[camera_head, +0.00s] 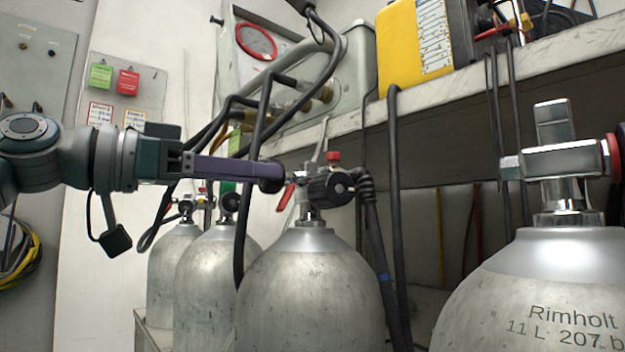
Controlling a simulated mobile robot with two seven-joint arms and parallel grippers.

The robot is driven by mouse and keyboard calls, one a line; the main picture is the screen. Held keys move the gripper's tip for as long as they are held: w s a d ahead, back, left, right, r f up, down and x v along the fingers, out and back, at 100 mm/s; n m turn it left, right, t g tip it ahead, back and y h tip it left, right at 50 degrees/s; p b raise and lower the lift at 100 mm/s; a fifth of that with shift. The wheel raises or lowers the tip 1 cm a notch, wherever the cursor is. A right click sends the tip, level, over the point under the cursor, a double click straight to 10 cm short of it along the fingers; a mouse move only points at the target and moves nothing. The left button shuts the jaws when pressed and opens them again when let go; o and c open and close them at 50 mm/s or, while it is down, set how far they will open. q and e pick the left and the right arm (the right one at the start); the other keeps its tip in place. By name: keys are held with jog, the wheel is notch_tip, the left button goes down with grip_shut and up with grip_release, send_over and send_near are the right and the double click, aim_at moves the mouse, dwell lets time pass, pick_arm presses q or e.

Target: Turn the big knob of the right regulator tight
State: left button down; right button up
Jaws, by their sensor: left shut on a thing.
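The regulator (325,187) sits on the valve of the middle cylinder (310,280), with a black ribbed round part facing me and a small red cap on top. A dark round knob (271,178) is at its left side. My left gripper (262,174) comes in level from the left, and its long purple fingers are shut on that knob. The fingers cover part of the knob, so I cannot tell how far it is turned. My right gripper is out of view.
Two more cylinders (172,270) stand behind at left. A large cylinder (545,290) with a chrome valve (550,160) is close at right. Black hoses (393,200) hang around the regulator. A yellow box (412,45) stands on the shelf (560,62) above.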

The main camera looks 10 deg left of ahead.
pick_arm(q)
jog(key=shift+a+r, duration=0.15)
jog(key=shift+r, duration=0.05)
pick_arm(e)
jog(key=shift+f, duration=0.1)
pick_arm(q)
jog(key=c, duration=0.6)
grip_release()
jog(key=shift+c, duration=0.2)
jog(key=o, duration=0.3)
jog(key=shift+s+a+f, duration=0.15)
jog(key=shift+s+a, duration=0.1)
jog(key=shift+o, duration=0.3)
jog(key=shift+d, duration=0.1)
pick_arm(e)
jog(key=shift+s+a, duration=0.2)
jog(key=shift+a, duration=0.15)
pick_arm(q)
jog(key=shift+w+d, duration=0.1)
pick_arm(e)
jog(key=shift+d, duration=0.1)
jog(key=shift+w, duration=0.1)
pick_arm(q)
jog(key=p+v, duration=0.3)
jog(key=v, duration=0.7)
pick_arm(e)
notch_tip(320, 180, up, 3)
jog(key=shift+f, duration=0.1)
